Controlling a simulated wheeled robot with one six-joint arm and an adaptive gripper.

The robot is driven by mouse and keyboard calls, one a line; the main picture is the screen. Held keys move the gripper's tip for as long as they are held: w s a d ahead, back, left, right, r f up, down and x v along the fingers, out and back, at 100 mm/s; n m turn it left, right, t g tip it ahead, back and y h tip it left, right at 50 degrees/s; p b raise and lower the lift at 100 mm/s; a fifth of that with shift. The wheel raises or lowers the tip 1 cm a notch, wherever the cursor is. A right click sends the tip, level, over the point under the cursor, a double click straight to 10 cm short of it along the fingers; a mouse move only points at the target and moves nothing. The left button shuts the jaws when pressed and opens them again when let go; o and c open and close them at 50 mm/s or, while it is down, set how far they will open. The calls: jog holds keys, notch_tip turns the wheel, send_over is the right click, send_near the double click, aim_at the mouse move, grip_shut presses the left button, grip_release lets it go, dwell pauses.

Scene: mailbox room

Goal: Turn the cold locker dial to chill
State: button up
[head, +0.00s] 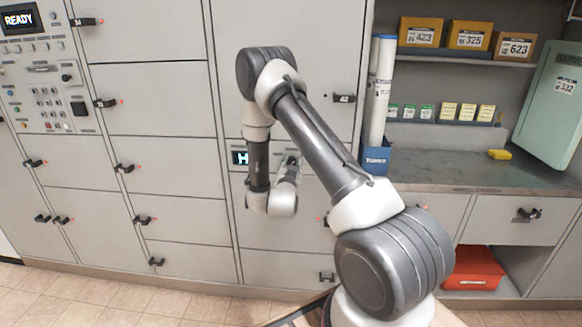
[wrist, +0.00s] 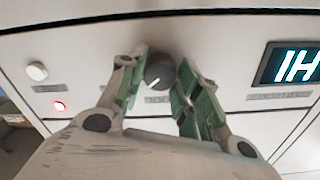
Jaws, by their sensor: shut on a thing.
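The cold locker dial (wrist: 160,72) is a dark round knob on the pale locker front, seen in the middle of the wrist view. A short white mark on it points toward the lower left of that picture. My gripper (wrist: 161,82) has its green-padded fingers on both sides of the dial and is shut on it. In the head view my gripper (head: 289,166) is at the locker front, partly behind my arm, and the dial is hidden. A lit display (wrist: 292,64) right of the dial shows part of its characters; it also shows in the head view (head: 240,158).
A white button (wrist: 37,71) and a small red light (wrist: 60,106) sit left of the dial in the wrist view. Locker doors with protruding handles (head: 124,168) surround the arm. A counter (head: 455,172) with shelves of boxes stands at right.

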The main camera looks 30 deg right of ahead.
jog(key=shift+m, duration=0.9)
jog(key=o, duration=1.1)
jog(key=shift+c, duration=0.2)
jog(key=v, duration=1.2)
